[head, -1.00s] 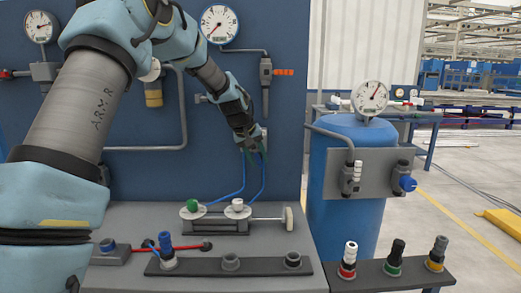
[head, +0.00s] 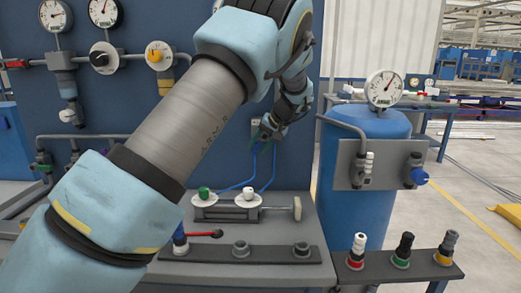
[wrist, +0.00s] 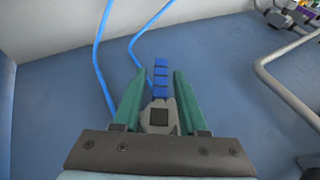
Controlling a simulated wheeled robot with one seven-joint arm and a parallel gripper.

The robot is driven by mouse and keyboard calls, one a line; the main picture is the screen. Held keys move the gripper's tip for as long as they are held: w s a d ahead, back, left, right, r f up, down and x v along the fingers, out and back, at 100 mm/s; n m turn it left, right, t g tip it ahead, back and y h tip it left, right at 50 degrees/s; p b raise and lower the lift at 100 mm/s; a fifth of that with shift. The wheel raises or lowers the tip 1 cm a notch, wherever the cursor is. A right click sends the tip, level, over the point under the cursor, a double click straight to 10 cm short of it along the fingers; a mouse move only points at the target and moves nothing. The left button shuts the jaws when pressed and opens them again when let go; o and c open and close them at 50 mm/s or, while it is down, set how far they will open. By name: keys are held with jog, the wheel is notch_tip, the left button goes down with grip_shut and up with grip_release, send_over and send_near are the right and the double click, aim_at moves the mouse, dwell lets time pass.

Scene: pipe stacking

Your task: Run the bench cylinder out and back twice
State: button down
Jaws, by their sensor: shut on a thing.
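The bench cylinder (head: 225,214) lies on the grey bench, with a green and a white round fitting on top. Its rod (head: 278,209) sticks out to the right, ending in a pale disc (head: 297,208). Two blue hoses (head: 268,172) rise from the fittings to the back panel. My gripper (head: 265,136) is at the panel above the cylinder. In the wrist view its green fingers (wrist: 160,82) flank a grey valve body (wrist: 158,120) with a ribbed blue lever (wrist: 161,80). The gripper is shut on this valve; the exact contact is hard to see.
A dark strip (head: 270,255) with sockets lies along the bench front. A blue tank (head: 365,180) with a gauge (head: 385,88) stands right, beside a rack of plugs (head: 400,270). My arm covers part of the panel and bench at left.

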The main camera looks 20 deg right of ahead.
jog(key=shift+w+a+r+t+y, duration=0.15)
jog(key=shift+t+y, duration=0.15)
jog(key=shift+y, duration=0.3)
jog(key=shift+a, duration=0.1)
jog(key=shift+m, duration=0.3)
jog(key=c, duration=0.8)
grip_release()
jog(key=b+v, duration=0.3)
jog(key=v, duration=0.8)
